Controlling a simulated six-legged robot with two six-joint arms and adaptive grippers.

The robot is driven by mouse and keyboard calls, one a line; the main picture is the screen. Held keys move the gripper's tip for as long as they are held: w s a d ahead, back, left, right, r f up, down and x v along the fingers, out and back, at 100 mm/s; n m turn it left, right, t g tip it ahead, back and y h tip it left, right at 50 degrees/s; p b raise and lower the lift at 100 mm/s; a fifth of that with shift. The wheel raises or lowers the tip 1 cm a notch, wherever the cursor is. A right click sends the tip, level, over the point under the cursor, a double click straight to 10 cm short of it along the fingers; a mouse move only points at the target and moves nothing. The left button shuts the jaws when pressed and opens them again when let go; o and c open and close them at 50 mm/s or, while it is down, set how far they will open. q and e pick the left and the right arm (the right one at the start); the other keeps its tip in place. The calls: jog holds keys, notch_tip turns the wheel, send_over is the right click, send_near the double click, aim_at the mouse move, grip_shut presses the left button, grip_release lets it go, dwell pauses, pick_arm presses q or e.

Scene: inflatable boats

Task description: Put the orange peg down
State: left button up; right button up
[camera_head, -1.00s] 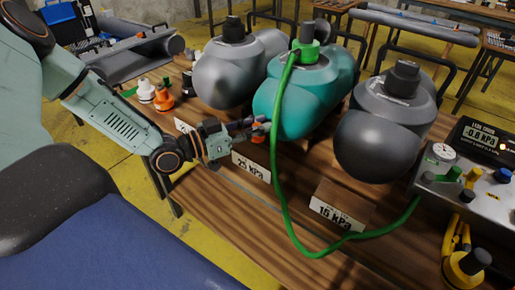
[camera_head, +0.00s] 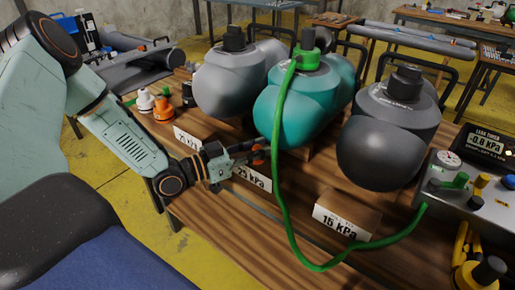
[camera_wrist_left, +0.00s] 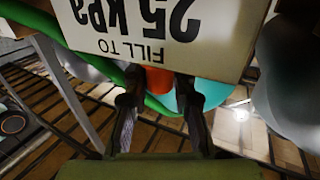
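My left gripper (camera_head: 245,160) is low over the wooden table, in front of the teal inflatable (camera_head: 290,115) and close to the 25 kPa sign (camera_head: 254,178). The orange peg (camera_head: 259,157) is at its fingertips. In the left wrist view, the orange peg (camera_wrist_left: 158,80) sits between the two dark fingertips of my left gripper (camera_wrist_left: 160,92), which look closed on its sides. The sign (camera_wrist_left: 140,25) hides the peg's upper part there. Whether the peg touches anything below is hidden. My right gripper is not in view.
A green hose (camera_head: 275,200) loops from the teal inflatable to the gauge box (camera_head: 470,185) at right. Grey inflatables (camera_head: 225,85) (camera_head: 385,140) stand on either side. The 15 kPa block (camera_head: 347,212) is to the right. Bare table (camera_head: 240,225) lies in front of the signs.

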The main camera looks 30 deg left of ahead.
pick_arm(q)
jog(key=shift+o, duration=1.4)
jog(key=shift+s+d+r, duration=0.15)
jog(key=shift+d+r, duration=0.05)
jog(key=shift+d, duration=0.1)
jog(key=shift+o, duration=0.2)
jog(key=shift+s+r, duration=0.2)
jog(key=shift+s, duration=0.05)
jog(key=shift+w+a+f, duration=0.15)
jog(key=shift+w+f, duration=0.05)
jog(key=shift+w, duration=0.1)
jog(key=shift+a, duration=0.1)
jog(key=shift+s+a+r+p, duration=0.15)
jog(key=shift+s+p, duration=0.25)
jog(key=shift+p, duration=0.1)
jog(key=p+v, duration=0.7)
jog(key=v, duration=0.4)
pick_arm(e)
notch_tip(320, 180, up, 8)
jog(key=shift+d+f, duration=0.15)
pick_arm(q)
jog(key=shift+s, duration=0.15)
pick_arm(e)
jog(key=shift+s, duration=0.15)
